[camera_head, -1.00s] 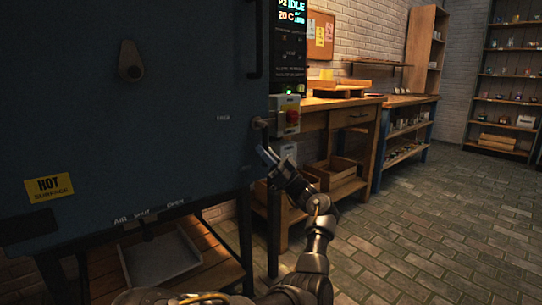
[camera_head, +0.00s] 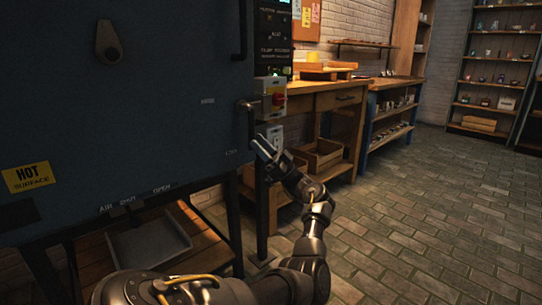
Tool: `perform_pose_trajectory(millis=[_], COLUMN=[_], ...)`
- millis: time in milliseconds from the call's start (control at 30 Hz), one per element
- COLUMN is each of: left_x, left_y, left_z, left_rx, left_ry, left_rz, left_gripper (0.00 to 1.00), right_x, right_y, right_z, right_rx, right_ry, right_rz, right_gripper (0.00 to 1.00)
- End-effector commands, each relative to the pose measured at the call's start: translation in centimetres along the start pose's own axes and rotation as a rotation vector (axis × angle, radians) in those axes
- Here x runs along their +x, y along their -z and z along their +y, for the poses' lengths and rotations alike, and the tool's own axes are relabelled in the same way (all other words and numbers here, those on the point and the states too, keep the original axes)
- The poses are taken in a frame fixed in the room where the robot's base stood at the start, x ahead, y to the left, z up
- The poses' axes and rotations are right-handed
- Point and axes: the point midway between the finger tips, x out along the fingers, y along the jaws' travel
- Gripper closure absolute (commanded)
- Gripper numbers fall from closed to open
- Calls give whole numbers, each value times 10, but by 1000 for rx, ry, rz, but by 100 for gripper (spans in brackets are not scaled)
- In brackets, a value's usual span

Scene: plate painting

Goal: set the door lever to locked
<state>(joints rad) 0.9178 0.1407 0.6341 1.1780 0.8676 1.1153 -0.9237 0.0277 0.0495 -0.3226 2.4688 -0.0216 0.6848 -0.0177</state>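The door lever (camera_head: 250,106) is a small grey metal handle at the right edge of the big dark blue kiln door (camera_head: 150,120). Its bar seems to hang down from the pivot, but it is thin and dark there. Small pale labels, too small to read, sit on the door to its left. My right gripper is out of view.
A switch box with a red knob (camera_head: 278,99) is close to the right of the lever. A wooden workbench (camera_head: 325,100) stands behind, with a crate (camera_head: 322,157) on its lower shelf. A metal tray (camera_head: 150,246) sits below the door. Brick floor is clear at right.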

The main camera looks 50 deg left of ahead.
Motion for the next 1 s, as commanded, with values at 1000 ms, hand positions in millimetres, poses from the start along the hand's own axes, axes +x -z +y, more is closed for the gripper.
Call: perform_pose_trajectory(millis=[1000], left_x=[-67], left_y=[0], left_z=[0], left_rx=[-1], left_ry=[-1], left_rz=[1], left_gripper=[60], right_x=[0], right_y=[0], right_z=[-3], right_rx=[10], right_ry=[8], right_rz=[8], right_gripper=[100])
